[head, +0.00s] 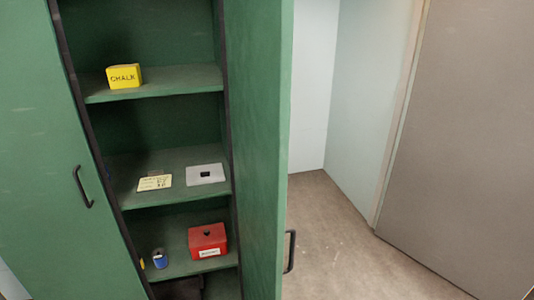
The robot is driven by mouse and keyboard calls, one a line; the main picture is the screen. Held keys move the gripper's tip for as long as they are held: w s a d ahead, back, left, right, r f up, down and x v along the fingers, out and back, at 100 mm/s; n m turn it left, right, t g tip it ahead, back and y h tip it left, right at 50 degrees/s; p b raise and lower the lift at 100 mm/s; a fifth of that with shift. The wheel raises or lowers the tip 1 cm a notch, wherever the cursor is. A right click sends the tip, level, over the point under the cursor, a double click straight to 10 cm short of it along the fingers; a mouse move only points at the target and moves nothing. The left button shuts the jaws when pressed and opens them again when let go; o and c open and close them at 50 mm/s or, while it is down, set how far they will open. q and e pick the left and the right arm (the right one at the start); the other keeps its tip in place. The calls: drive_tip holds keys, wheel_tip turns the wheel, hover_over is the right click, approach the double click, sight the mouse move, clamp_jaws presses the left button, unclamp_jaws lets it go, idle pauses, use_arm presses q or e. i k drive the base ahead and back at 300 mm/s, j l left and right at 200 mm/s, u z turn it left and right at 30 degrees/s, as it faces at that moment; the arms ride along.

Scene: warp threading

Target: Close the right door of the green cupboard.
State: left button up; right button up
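The green cupboard (150,85) stands at the left of the head view, with its shelves showing. Its right door (262,140) stands open and sticks out toward me. A dark bar handle (291,251) is on that door's right side, low in the picture. Neither of my grippers is in view.
The shelves hold a yellow chalk box (124,76), a paper card (155,183), a light plate (206,174), a blue can (160,258) and a red box (207,241). Bare floor (345,235) lies right of the open door. A grey-brown panel (465,140) stands at the right.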

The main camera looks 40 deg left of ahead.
sight(259, 33)
drive_tip(key=i+u, duration=0.2)
drive_tip(key=u, duration=0.25)
drive_tip(key=i+l+u, duration=0.2)
drive_tip(key=u, duration=0.2)
drive_tip(key=i+l+u, duration=0.15)
drive_tip(key=u, duration=0.3)
drive_tip(key=i+l+u, duration=0.15)
drive_tip(key=l+u, duration=0.25)
drive_tip(key=i+l+u, duration=0.1)
drive_tip(key=u, duration=0.35)
drive_tip(key=l+u, duration=0.3)
drive_tip(key=l, duration=0.15)
drive_tip(key=l+u, duration=0.3)
drive_tip(key=l, duration=0.1)
